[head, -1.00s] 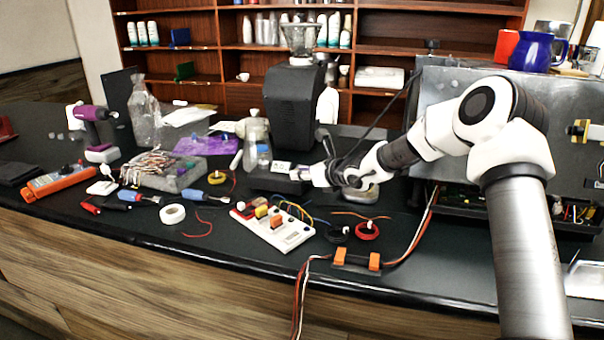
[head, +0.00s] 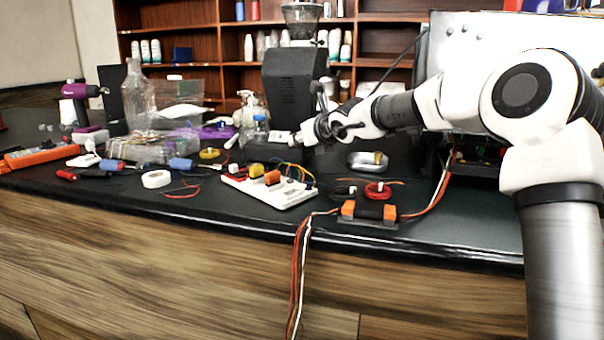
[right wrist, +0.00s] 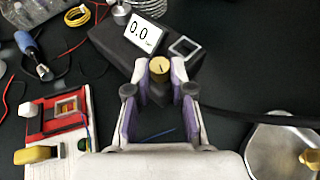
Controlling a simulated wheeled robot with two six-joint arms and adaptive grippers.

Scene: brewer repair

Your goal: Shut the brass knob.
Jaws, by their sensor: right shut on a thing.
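The round brass knob (right wrist: 159,66) is in the right wrist view, on the near side of a dark box (right wrist: 122,45). A dark line crosses its face. The box bears a white display (right wrist: 143,33) reading 0.0. My right gripper (right wrist: 160,76) is shut on the knob, one purple-lined finger on each side. In the head view my right gripper (head: 304,137) reaches in from the right to the box's display (head: 280,136), and the knob is hidden there. My left gripper is not in view.
A white board with coloured blocks (head: 270,190) lies in front of the box. A metal tin (head: 368,161) and a red coil (head: 377,190) lie to its right. A black grinder (head: 292,90) stands behind. Loose cables hang over the counter's front edge.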

